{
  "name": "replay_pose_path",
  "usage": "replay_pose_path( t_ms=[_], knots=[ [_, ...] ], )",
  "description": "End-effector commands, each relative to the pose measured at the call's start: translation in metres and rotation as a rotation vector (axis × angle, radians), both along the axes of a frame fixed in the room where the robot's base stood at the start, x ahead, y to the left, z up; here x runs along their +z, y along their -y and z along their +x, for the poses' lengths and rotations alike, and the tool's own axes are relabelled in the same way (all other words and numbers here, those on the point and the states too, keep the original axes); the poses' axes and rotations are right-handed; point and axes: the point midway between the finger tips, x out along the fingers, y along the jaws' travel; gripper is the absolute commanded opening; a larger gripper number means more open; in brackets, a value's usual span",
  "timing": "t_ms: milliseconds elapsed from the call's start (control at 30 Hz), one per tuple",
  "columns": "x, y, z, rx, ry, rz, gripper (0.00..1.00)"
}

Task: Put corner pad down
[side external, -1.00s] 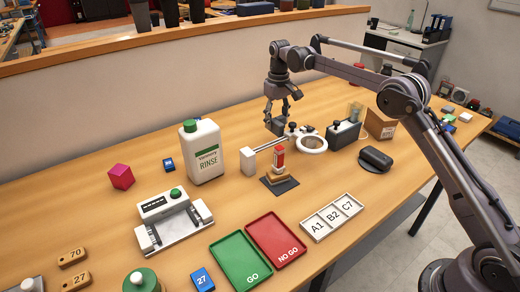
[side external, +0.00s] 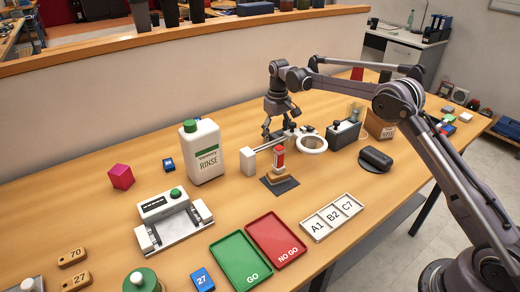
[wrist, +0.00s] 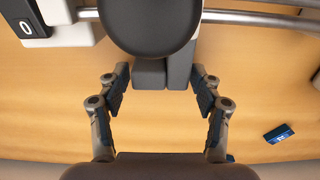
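A grey block, which I take to be the corner pad (wrist: 150,74), shows in the wrist view as a lighter and a darker part side by side. A dark round knob hides its upper part. My gripper (wrist: 163,88) has its two fingers spread on either side of the pad, with a gap on each side, so it looks open. In the side view my gripper (side external: 280,124) is low over the table, behind the magnifier's arm. There the pad is mostly hidden, and I cannot tell its exact contact with the table.
A red-topped piece (side external: 279,160) stands on a dark mat nearby. The rinse bottle (side external: 204,152) is to the left, a dark grey box (side external: 343,134) to the right.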

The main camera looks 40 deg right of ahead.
Motion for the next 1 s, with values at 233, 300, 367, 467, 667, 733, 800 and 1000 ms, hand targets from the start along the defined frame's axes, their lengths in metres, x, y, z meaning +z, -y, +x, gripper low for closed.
replay_pose_path(
  t_ms=[233, 300, 367, 467, 667, 733, 800, 1000],
  knots=[
    [0.0, 0.0, 0.0, 0.0, 0.0, 0.0, 0.74],
    [0.001, 0.0, 0.0, 0.0, 0.0, 0.0, 0.74],
    [0.003, 0.0, 0.0, 0.0, 0.0, 0.0, 0.74],
    [0.011, 0.0, 0.0, 0.0, 0.0, 0.0, 0.74],
    [0.046, 0.0, 0.0, 0.0, 0.0, 0.0, 0.74],
    [0.06, 0.0, 0.0, 0.0, 0.0, 0.0, 0.74],
    [0.073, 0.001, 0.0, 0.0, 0.0, 0.0, 0.74],
    [0.103, 0.001, 0.0, 0.0, 0.0, 0.0, 0.74]
  ],
)
